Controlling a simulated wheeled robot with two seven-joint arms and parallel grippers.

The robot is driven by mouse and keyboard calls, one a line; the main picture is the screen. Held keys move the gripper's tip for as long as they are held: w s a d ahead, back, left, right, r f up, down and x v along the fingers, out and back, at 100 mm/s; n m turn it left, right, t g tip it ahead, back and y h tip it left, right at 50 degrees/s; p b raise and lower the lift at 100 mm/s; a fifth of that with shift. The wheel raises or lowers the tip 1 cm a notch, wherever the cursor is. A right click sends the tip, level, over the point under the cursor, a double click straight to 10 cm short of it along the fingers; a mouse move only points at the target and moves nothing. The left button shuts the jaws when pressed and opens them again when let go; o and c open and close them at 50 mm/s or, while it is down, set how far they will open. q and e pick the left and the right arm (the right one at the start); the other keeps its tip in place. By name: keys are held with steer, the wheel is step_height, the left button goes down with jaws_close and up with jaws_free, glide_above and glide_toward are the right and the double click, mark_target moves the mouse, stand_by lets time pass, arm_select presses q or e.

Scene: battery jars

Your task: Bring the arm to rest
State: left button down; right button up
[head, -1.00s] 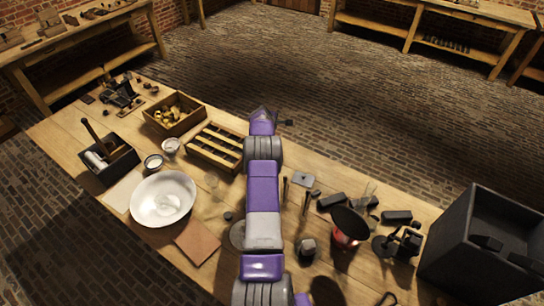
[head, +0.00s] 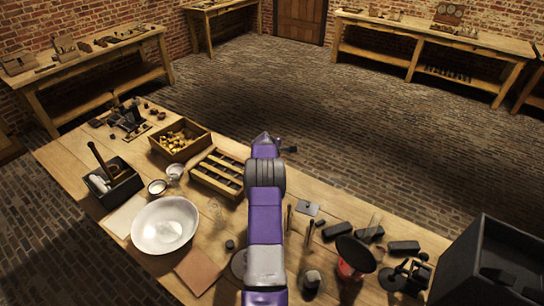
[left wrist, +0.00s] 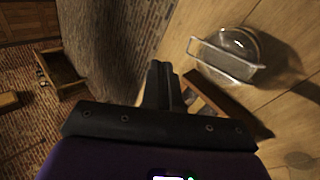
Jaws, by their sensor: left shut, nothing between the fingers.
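My purple and grey left arm (head: 265,215) reaches up from the bottom middle of the head view, over the workbench (head: 225,265). Its far end is past the bench's back edge in the picture, right of the slotted wooden rack (head: 203,180). In the left wrist view the dark fingers of my left gripper (left wrist: 162,85) are together, with nothing between them. A clear glass jar (left wrist: 238,42) with a wire handle shows right of the fingers, apart from them. My right gripper is not in view.
Left of my arm are a white bowl (head: 164,225), a wooden box (head: 190,153) of brass parts and a black tool box (head: 112,188). Right of it are a red cup-like piece (head: 347,270), dark blocks (head: 404,247) and a large black bin (head: 465,268). The floor behind the bench is clear.

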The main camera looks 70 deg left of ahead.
arm_select(q)
steer(key=shift+v, duration=2.35)
